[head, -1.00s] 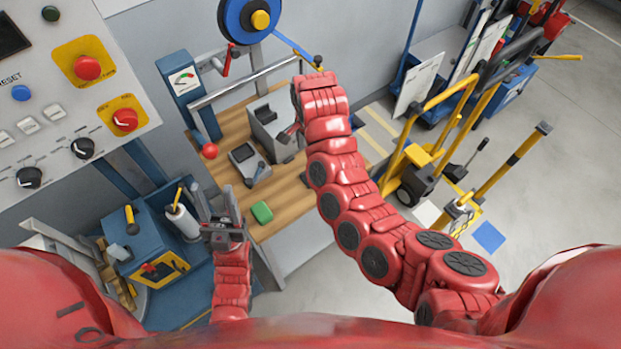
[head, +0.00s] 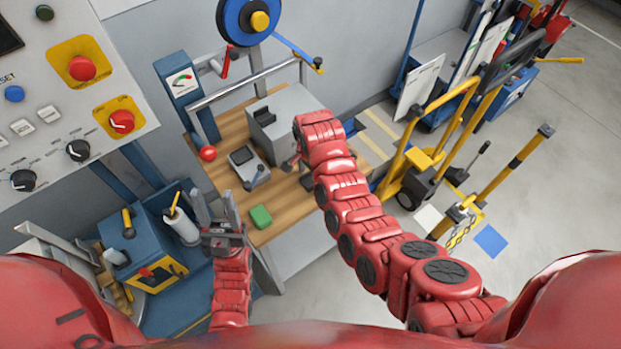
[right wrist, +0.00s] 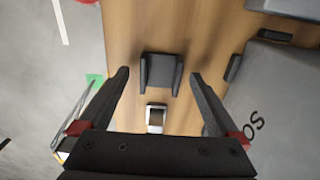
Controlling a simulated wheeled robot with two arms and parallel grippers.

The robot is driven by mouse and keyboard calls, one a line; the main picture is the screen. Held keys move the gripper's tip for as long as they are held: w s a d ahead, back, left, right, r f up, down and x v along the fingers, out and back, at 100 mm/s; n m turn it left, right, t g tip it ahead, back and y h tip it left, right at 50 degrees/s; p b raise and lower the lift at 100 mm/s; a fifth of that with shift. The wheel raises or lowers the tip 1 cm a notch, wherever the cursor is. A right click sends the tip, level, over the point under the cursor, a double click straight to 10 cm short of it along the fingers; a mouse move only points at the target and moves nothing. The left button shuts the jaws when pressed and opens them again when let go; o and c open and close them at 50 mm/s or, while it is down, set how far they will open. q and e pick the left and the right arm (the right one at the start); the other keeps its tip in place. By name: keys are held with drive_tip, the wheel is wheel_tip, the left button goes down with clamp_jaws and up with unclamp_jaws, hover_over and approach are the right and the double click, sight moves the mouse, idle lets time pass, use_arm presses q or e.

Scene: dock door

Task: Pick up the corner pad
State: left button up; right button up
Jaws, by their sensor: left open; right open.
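The corner pad looks to be the dark grey, angled piece with two raised sides (right wrist: 160,72) on the wooden bench top in the right wrist view. My right gripper (right wrist: 160,78) is open, with one finger on each side of the pad in that picture. I cannot tell how high the fingers are above it, and no contact shows. In the head view my right arm hides most of that spot; a dark patch (head: 308,182) beside the arm may be the pad. My left gripper (head: 216,208) is open and empty, left of the bench's front end.
On the bench (head: 283,203) stand a grey box (head: 285,110), a small grey device with a dark screen (head: 245,160) and a green block (head: 260,217). A gauge post (head: 180,85) and a rail border the back. A yellow-handled truck (head: 425,165) stands to the right.

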drive_tip(key=shift+f, duration=0.25)
drive_tip(key=c, duration=1.4)
drive_tip(key=shift+r, duration=0.15)
